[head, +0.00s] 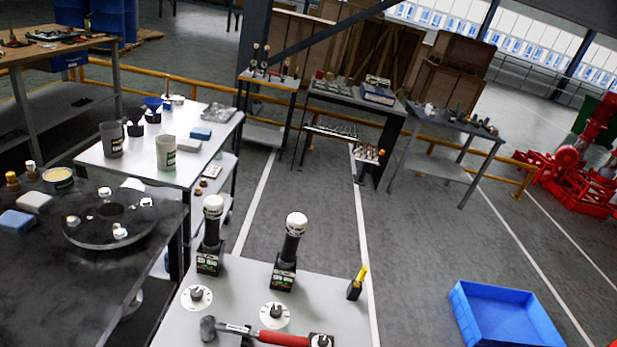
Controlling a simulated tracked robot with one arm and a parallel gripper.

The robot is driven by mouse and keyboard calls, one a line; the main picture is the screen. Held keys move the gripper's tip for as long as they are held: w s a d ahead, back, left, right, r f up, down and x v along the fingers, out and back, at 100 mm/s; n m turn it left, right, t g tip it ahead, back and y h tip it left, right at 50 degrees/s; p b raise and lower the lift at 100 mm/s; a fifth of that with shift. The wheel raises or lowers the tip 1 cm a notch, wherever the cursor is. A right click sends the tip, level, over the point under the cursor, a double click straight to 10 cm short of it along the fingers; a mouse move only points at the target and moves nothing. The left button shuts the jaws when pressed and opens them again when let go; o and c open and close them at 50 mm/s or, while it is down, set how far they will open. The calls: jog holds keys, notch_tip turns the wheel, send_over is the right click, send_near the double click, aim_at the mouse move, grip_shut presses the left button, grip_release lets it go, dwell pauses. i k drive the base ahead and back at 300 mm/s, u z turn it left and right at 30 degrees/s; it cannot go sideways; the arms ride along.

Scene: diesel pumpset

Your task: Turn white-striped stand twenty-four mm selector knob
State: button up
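Two selector knobs on white round dials lie on the light grey table in front: a left knob (197,294) and a middle knob (275,313). A third dark knob-like piece (321,341) is cut by the bottom edge. Behind the dials stand two upright black posts with white tops on black labelled bases, a left post (212,230) and a right post (290,245). A pale band shows below the right post's top. The labels are too small to read, so I cannot tell which knob is the twenty-four mm one. My gripper is not in view.
A red-handled hammer (262,334) lies across the table's front, close to the middle dial. A small yellow-topped black item (357,283) stands at the right edge. A dark table (60,280) adjoins on the left. A blue crate (505,318) sits on the floor at right.

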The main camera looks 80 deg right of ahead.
aim_at(276, 311)
jog(key=z, duration=1.3)
jog(key=k, duration=0.55)
jog(key=z, duration=0.4)
